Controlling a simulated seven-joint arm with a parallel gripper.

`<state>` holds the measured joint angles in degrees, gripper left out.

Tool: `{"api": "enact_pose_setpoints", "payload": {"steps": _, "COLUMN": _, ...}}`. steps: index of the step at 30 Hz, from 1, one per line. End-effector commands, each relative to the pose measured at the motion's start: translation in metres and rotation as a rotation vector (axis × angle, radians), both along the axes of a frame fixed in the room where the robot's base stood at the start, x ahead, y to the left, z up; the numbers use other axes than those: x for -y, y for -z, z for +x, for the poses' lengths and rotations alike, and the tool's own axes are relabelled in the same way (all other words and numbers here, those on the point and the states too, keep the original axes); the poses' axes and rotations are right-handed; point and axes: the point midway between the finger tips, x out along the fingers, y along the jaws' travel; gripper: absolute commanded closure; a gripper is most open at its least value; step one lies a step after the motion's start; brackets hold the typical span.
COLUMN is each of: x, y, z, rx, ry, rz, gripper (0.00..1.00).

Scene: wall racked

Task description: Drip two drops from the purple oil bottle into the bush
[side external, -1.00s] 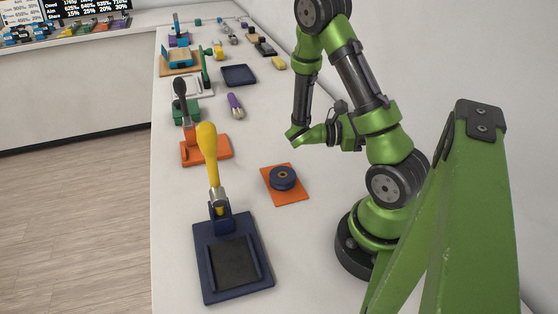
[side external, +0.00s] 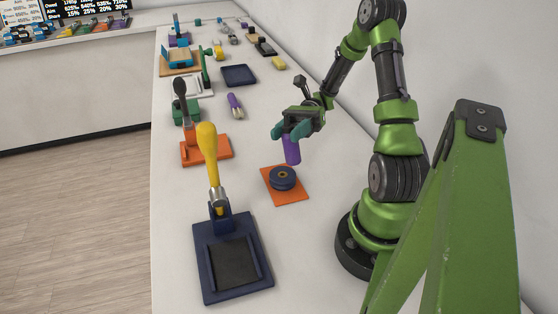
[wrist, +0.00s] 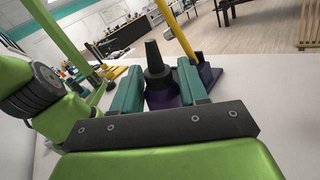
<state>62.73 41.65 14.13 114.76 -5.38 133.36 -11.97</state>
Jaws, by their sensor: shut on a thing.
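My gripper (side external: 291,132), with teal fingers, is shut on the purple oil bottle (side external: 292,152). The bottle's purple body hangs below the fingers in the side external view. In the wrist view the bottle (wrist: 162,98) stands between the fingers with its dark tapered nozzle upward. The nozzle cannot be made out in the side view. The bush (side external: 283,178) is a dark blue ring with a brass-coloured centre on an orange plate (side external: 296,198). The bottle appears above and slightly behind the bush, apart from it.
A yellow-handled tool (side external: 207,150) stands upright in a dark blue stand (side external: 206,262) at the front. An orange stand (side external: 218,151) with a black-handled tool is at left. Another purple-ended item (side external: 235,105) lies farther back. The white wall runs along the right.

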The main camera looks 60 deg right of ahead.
Motion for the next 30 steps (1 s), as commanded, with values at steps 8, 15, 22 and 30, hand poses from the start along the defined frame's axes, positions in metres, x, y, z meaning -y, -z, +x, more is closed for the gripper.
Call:
{"api": "enact_pose_setpoints", "payload": {"steps": 8, "x": 0.000, "y": 0.005, "z": 0.004, "rx": -0.100, "ry": 0.031, "rz": 0.036, "gripper": 0.90}}
{"api": "enact_pose_setpoints", "payload": {"steps": 15, "x": -0.003, "y": 0.032, "z": -0.003, "rx": -0.274, "ry": 0.028, "rz": 0.098, "gripper": 0.90}}
{"api": "enact_pose_setpoints", "payload": {"steps": 22, "x": -0.006, "y": 0.059, "z": -0.010, "rx": -0.468, "ry": 0.026, "rz": 0.167, "gripper": 0.90}}
{"api": "enact_pose_setpoints", "payload": {"steps": 30, "x": -0.007, "y": 0.076, "z": -0.014, "rx": -0.616, "ry": 0.028, "rz": 0.217, "gripper": 0.90}}
